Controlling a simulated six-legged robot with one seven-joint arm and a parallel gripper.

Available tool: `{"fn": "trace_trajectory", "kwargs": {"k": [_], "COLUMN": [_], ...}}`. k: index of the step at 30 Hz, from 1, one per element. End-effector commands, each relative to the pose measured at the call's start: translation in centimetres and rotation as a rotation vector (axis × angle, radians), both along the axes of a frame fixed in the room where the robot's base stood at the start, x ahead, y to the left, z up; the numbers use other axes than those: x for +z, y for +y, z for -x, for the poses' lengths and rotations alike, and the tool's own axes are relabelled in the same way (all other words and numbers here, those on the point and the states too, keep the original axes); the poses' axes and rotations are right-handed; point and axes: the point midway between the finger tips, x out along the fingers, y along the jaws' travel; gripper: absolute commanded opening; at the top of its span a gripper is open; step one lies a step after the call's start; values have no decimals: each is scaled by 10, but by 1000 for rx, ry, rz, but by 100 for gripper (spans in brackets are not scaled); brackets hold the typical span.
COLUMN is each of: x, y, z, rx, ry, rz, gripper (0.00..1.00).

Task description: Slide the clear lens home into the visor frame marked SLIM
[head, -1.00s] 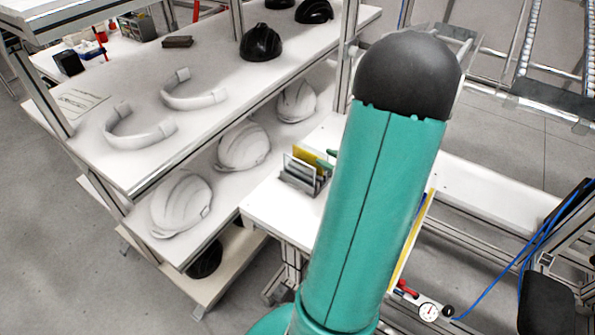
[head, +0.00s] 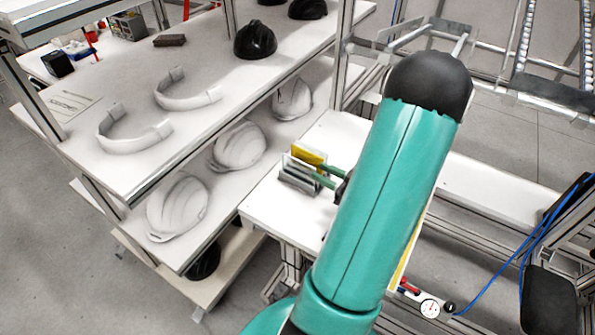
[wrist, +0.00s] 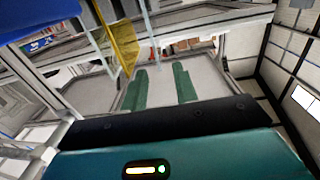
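Two white curved bands, which look like visor frames, lie on the upper shelf: one nearer (head: 134,136) and one farther back (head: 188,92). No SLIM mark can be read on either. A small rack (head: 297,181) on the white side table holds upright thin plates, including a yellow one (head: 308,154) and a pale, clear-looking one (head: 297,166). My gripper (head: 322,172) has its green fingers close beside the rack, partly hidden by my arm. In the wrist view the fingers (wrist: 160,85) are apart with nothing between them. The yellow plate (wrist: 122,40) stands just beyond them, left of centre.
White helmet shells (head: 238,146) sit on the lower shelf and black ones (head: 255,40) at the back of the upper shelf. A shelf post (head: 347,45) rises behind the rack. A dial gauge (head: 430,308) and blue hose are at lower right. The side table's front is clear.

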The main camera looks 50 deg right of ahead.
Motion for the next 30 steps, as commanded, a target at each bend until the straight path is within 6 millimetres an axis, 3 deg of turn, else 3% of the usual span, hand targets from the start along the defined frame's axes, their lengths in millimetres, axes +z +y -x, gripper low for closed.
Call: {"fn": "trace_trajectory", "kwargs": {"k": [3,10,18,27,30], "x": [0,0,0,0,0], "y": [1,2,3,4,4], "z": [-18,-36,-77,-82,-82], "rx": [1,0,0,-1,-1], "ry": [0,1,0,1,1], "rz": [1,1,1,1,1], "gripper": [29,29,29,29,9]}}
